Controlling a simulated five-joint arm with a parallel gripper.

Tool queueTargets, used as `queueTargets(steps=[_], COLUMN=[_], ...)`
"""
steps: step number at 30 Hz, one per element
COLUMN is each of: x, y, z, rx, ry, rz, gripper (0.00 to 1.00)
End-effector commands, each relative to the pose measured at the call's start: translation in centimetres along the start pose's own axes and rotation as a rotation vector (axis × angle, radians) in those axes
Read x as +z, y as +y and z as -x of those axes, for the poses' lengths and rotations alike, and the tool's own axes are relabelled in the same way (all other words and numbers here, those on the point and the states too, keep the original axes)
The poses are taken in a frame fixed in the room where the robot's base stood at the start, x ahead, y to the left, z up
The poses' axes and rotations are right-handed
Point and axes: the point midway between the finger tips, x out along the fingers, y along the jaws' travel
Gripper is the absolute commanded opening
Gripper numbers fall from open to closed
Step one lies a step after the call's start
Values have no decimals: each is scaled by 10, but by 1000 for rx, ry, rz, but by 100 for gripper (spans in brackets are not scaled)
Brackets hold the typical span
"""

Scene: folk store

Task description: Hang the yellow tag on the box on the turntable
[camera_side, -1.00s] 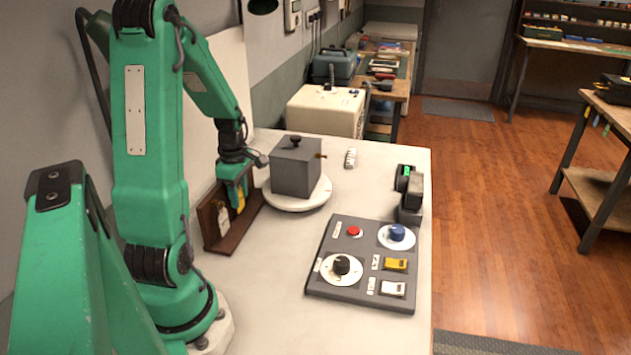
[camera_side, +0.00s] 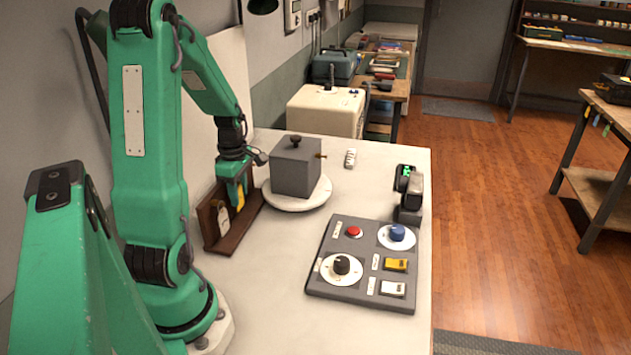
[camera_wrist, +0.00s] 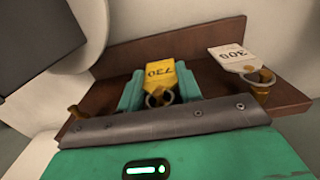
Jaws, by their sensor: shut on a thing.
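The yellow tag (camera_wrist: 160,75), marked 730, is between the fingers of my gripper (camera_wrist: 160,92) in the wrist view, with a ring at its near end. My gripper (camera_side: 239,191) is shut on this tag at the brown wooden rack (camera_side: 232,236). In the side view the yellow tag (camera_side: 240,196) shows beside the fingers. The grey box (camera_side: 296,171) has a dark knob on its lid and a small brass peg (camera_side: 320,156) on its right side. It stands on the round white turntable (camera_side: 300,200), just right of my gripper.
A white tag (camera_wrist: 232,57) marked 306 hangs from a brass hook on the rack. A control panel (camera_side: 345,262) with knobs and switches lies at the front of the table. A dark device (camera_side: 410,195) stands at the right edge. A small white object (camera_side: 350,158) lies behind the turntable.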

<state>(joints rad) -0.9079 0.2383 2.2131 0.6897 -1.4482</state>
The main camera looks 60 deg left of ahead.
Motion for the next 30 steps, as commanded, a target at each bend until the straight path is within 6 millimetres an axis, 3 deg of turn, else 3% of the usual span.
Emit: queueTargets(steps=[30], x=[16], y=[0], z=[0], rx=[0], ry=[0], rz=[0], gripper=[14])
